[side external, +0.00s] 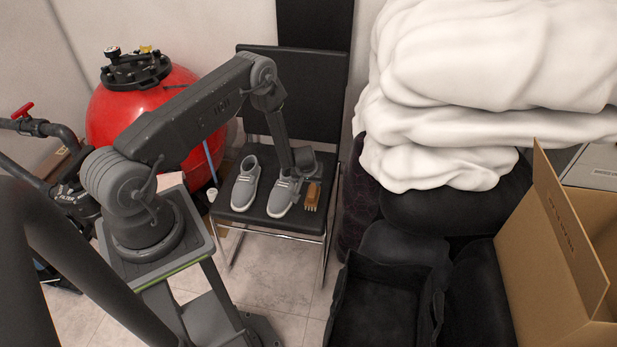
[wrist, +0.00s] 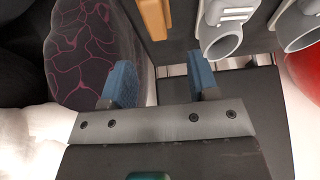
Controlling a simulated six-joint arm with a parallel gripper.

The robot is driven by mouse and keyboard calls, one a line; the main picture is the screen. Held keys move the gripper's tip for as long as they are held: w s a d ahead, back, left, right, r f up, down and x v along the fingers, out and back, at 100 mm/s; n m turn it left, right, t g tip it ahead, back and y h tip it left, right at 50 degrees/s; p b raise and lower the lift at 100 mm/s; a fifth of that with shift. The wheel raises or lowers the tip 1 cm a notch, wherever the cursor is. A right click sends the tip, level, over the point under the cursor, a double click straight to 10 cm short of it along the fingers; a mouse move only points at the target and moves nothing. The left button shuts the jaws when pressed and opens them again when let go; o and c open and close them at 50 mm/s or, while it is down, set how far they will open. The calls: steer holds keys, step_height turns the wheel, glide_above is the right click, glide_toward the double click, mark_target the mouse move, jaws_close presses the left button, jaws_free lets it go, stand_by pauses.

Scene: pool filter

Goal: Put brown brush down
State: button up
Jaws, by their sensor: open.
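The brown brush (side external: 314,194) lies on the black chair seat (side external: 262,223), to the right of a pair of grey shoes, with its pale bristles toward the front edge. In the wrist view the brush (wrist: 155,17) shows at the top edge, partly cut off by the frame. My gripper (side external: 305,168) is over the rear part of the seat, just behind the brush. In the wrist view its two blue-padded fingers (wrist: 161,80) are apart with nothing between them, and the brush is beyond their tips.
The grey shoes (side external: 246,184) stand left of the brush. The chair backrest (side external: 312,90) rises behind my gripper. A red filter tank (side external: 110,125) is at left. White bedding (side external: 440,120), a black bin (side external: 375,305) and a cardboard box (side external: 535,275) fill the right side.

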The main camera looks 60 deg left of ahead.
steer(key=w+d+r+m+t+h, duration=0.1)
steer(key=w+d+r, duration=0.15)
steer(key=r, duration=0.65)
steer(key=w+d+r+m+t+h, duration=0.15)
steer(key=d+r, duration=0.25)
steer(key=r, duration=0.6)
steer(key=s+d+r+m+h, duration=0.15)
steer(key=d+r, duration=0.25)
steer(key=r, duration=0.5)
steer(key=s+d+r+m, duration=0.1)
steer(key=s+d+r, duration=0.2)
steer(key=d+r, duration=0.35)
steer(key=s+d+r+m, duration=0.2)
steer(key=s+d+r, duration=0.2)
steer(key=s+r, duration=0.8)
steer(key=s+d+r+m, duration=0.1)
steer(key=s+r+m, duration=0.1)
steer(key=s, duration=1.2)
steer(key=shift+s+d+r+y, duration=0.25)
steer(key=shift+r+y, duration=0.05)
steer(key=shift+y, duration=0.1)
